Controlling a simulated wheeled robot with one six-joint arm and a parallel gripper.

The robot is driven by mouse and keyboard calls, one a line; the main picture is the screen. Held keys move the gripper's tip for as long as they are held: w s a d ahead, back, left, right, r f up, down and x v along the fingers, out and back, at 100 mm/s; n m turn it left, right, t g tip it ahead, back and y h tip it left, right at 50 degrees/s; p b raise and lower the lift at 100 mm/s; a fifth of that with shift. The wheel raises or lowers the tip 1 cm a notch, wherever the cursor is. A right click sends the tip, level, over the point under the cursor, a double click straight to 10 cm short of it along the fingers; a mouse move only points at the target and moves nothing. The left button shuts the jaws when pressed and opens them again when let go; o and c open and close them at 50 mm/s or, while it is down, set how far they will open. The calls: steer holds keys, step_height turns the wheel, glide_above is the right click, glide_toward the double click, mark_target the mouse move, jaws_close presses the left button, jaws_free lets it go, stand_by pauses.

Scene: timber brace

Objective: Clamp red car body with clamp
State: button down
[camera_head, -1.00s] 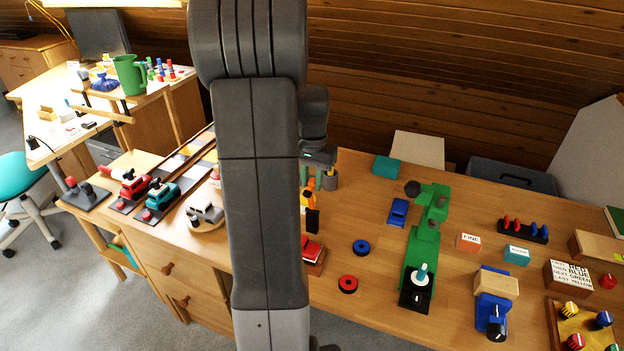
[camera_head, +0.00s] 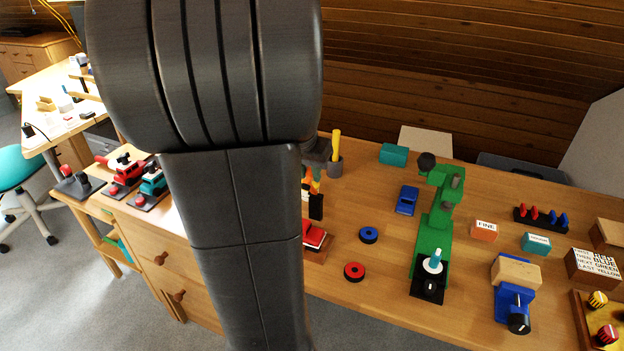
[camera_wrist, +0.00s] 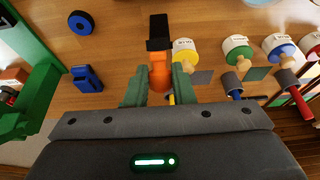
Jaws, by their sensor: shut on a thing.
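The clamp, with an orange body and black jaw end, shows just right of my arm in the head view (camera_head: 316,206). It also shows in the wrist view (camera_wrist: 159,74). My gripper (camera_wrist: 157,88) is shut on its orange part, with a green finger on each side. The red car body (camera_head: 314,234) sits on a brown block at the bench front, just below the clamp in the head view. My arm covers its left side. I cannot tell whether the clamp touches it. The red car body does not show in the wrist view.
A green machine (camera_head: 433,235) stands right of a blue car (camera_head: 407,201). A grey cup (camera_head: 335,167) with a yellow-handled tool stands behind the clamp. Round labelled pots (camera_wrist: 185,52) line the wrist view's right side.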

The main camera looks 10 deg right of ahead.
steer(key=shift+s+a+f+t+h+b, duration=0.55)
steer(key=shift+s+f+t+b, duration=0.25)
steer(key=shift+b, duration=1.85)
steer(key=shift+s+a+f+t+h+b, duration=0.5)
steer(key=shift+t+b, duration=0.4)
steer(key=shift+b, duration=1.75)
steer(key=shift+s+a+f+b, duration=0.15)
steer(key=shift+s+f+b, duration=0.25)
steer(key=shift+b, duration=0.55)
steer(key=shift+s, duration=0.15)
steer(key=c, duration=1.2)
jaws_free()
steer(key=shift+c, duration=0.2)
steer(key=shift+r, duration=0.1)
